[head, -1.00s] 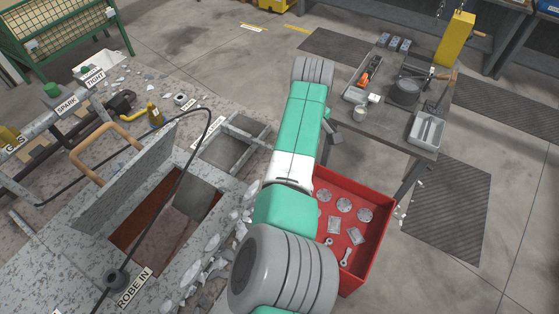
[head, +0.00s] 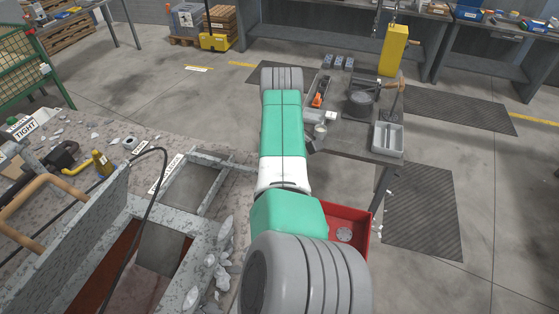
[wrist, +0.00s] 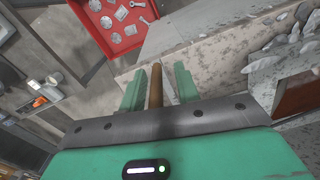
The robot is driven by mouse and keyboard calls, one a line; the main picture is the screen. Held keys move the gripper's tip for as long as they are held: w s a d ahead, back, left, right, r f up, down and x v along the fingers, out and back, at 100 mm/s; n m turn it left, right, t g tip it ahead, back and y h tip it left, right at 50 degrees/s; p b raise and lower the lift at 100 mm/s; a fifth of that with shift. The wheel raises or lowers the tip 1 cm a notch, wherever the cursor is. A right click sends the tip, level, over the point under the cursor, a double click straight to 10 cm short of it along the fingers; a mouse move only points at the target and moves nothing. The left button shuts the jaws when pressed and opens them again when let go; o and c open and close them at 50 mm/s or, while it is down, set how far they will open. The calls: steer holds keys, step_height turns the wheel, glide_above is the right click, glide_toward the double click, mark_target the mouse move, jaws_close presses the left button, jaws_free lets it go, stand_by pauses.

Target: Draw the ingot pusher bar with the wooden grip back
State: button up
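In the wrist view, the brown wooden grip (wrist: 156,86) of the pusher bar stands between the two green fingers of my gripper (wrist: 158,84). Gaps show between the grip and the fingers, so my gripper looks open around it, not clamped. The rest of the bar is hard to make out; a pale strip shows beside the grip. In the head view my arm hides the gripper and the bar.
A pale, speckled furnace block (wrist: 205,30) lies close beyond my fingers. A red crate (head: 352,212) with castings stands partly behind my arm. A tool table (head: 345,140) stands beyond it. The furnace's raised lid (head: 85,225) and a black cable are at left.

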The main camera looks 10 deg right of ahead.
steer(key=shift+w+r, duration=0.15)
steer(key=shift+r, duration=0.65)
step_height(320, 180, up, 7)
steer(key=p, duration=0.2)
steer(key=shift+p, duration=0.4)
steer(key=shift+f, duration=0.1)
